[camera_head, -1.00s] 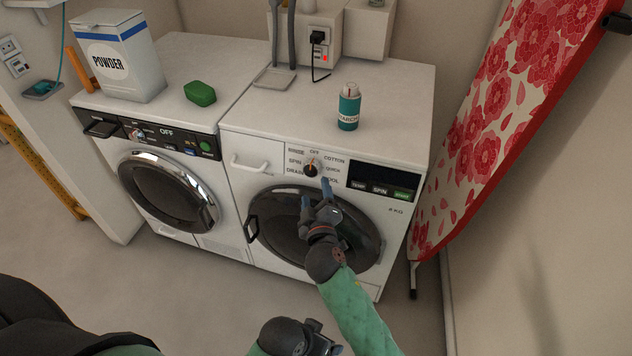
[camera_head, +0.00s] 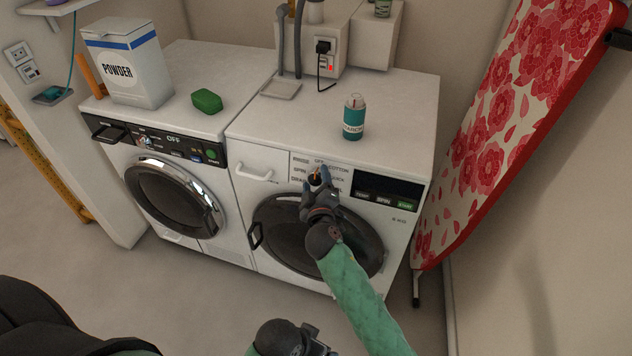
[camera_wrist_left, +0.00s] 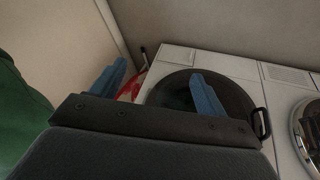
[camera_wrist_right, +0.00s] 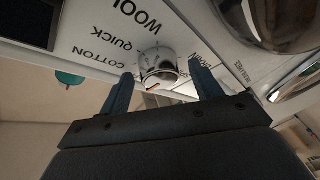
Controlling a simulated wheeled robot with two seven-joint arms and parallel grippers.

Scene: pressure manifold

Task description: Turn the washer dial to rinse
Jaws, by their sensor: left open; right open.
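The washer (camera_head: 270,210) on the right has a round dial (camera_wrist_right: 158,62) with a silver rim and an orange-red pointer mark. In the head view the pointer seems to aim up toward OFF; the RINSE label (camera_head: 301,160) is at the upper left. My right gripper (camera_head: 318,183) is open at the dial, partly covering it. In the right wrist view its blue fingers lie on either side of the dial; contact cannot be told. My left gripper (camera_head: 316,343) is low at the bottom edge, away from the washer. Its open, empty fingers show in the left wrist view (camera_wrist_left: 158,85).
A teal starch bottle (camera_head: 353,117) stands on the washer top. Left of it is a second machine (camera_head: 170,190) with a green soap block (camera_head: 207,101) and a powder box (camera_head: 130,65). A floral ironing board (camera_head: 490,140) leans at the right. The floor in front is clear.

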